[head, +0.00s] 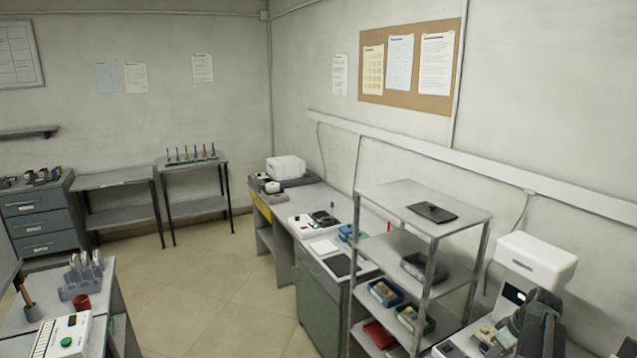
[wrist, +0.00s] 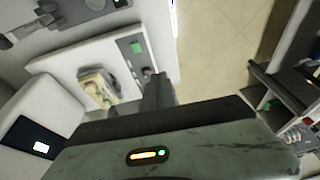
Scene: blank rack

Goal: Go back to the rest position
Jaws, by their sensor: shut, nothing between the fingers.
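My gripper (wrist: 158,92) shows in the wrist view as dark fingers beyond a worn grey housing with small orange and green lights. The fingers are shut and empty. They are over the edge of a white device with a green button, close to a beige block on it. In the head view my dark grey arm is folded at the lower right, and its fingertips cannot be made out there.
The white device (wrist: 70,68) carries the beige block (wrist: 98,86). A grey shelf unit (head: 455,222) with trays stands left of my arm. A bench (head: 318,200) runs along the right wall. The tiled floor (head: 215,295) is clear.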

